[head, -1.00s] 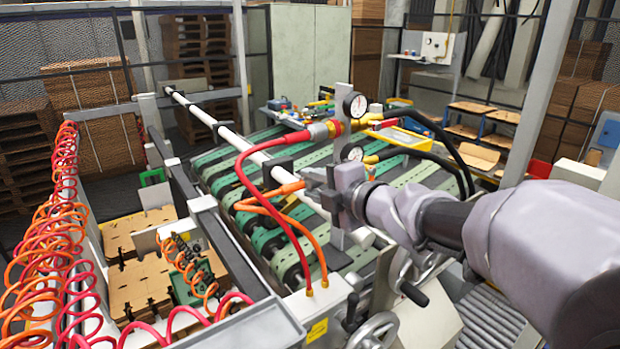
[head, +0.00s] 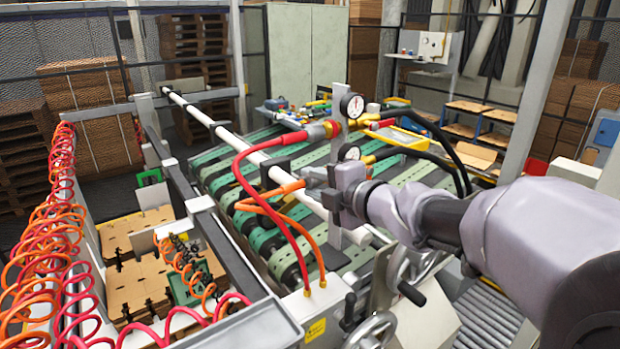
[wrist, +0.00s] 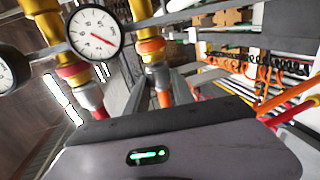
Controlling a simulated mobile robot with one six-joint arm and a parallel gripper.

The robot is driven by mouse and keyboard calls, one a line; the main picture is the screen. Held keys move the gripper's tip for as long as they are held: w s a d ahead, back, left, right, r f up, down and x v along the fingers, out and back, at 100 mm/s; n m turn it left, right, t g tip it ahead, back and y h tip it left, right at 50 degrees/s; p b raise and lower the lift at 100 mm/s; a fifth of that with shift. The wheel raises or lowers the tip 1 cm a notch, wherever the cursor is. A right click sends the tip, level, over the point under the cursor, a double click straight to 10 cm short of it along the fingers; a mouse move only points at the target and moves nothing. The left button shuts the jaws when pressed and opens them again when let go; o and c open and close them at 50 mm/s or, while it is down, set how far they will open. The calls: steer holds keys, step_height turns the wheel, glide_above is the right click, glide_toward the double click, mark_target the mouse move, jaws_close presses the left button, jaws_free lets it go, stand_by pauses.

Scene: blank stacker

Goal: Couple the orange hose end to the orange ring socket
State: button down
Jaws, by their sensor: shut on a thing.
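My gripper (head: 328,190) is shut on the orange hose end (head: 296,187), whose hose loops down to the machine's front. In the wrist view the hose end's silver tip (wrist: 157,76) lies between my fingers, below the orange ring socket (wrist: 150,46) on a yellow pipe. The tip and ring look roughly in line and very close. I cannot tell whether they touch or are seated. In the head view my gripper hides the orange ring. The red hose (head: 240,165) joins the neighbouring red ring socket (wrist: 72,71).
An upper gauge (head: 353,105) and a lower gauge (head: 349,153) stand near my gripper. A white roller bar (head: 240,144) and green belts (head: 222,182) lie behind the hoses. Coiled red and orange hoses (head: 55,220) hang at the left. A handwheel (head: 372,331) is below my arm.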

steer(key=shift+w+d, duration=0.15)
steer(key=shift+d, duration=0.1)
stand_by(0.7)
steer(key=c, duration=1)
jaws_free()
steer(key=shift+d, duration=0.1)
steer(key=shift+c, duration=1)
steer(key=p+v, duration=0.1)
steer(key=v, duration=0.8)
steer(key=shift+s+d+f+p, duration=0.2)
steer(key=shift+s+f+p, duration=0.1)
steer(key=shift+s+p, duration=0.1)
